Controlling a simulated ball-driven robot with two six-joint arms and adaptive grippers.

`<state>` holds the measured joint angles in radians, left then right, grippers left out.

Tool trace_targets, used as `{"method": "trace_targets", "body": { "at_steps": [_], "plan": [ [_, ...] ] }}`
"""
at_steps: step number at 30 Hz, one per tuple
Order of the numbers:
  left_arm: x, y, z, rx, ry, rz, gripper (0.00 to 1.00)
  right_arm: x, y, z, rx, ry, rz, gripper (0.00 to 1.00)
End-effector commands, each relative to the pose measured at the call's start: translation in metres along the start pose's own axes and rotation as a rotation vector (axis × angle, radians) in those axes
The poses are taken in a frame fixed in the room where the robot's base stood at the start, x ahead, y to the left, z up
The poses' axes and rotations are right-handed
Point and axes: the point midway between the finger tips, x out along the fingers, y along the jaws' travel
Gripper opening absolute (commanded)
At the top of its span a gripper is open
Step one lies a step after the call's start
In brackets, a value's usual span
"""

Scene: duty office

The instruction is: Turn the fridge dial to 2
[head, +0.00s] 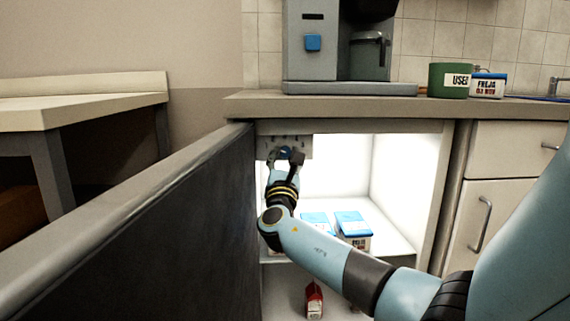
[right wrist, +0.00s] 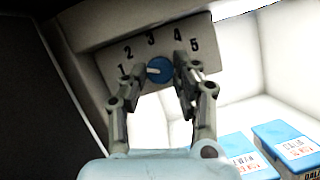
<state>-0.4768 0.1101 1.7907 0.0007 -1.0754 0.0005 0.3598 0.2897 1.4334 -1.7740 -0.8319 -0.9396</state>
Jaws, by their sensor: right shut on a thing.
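The fridge dial (right wrist: 160,70) is a round blue knob with a white pointer, on a pale plate (right wrist: 200,57) numbered 1 to 5. The pointer points left, toward the 1. My right gripper (right wrist: 159,74) is shut on the dial, one finger on each side of it. In the head view my right gripper (head: 287,156) reaches up to the dial plate (head: 300,144) at the upper left inside the open fridge, and its fingers partly hide the dial there. My left gripper is not in view.
The dark fridge door (head: 170,235) stands open on the left, close to my right gripper. The counter (head: 400,103) runs above with a coffee machine (head: 318,60).

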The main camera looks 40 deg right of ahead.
Motion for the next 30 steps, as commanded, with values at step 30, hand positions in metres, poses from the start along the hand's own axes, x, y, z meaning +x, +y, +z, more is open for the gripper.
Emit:
{"method": "trace_targets", "body": {
  "at_steps": [30],
  "plan": [
    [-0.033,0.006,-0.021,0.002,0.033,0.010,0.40,-0.001,0.003,-0.001,0.380,0.003,-0.160,0.00]
  ]
}}
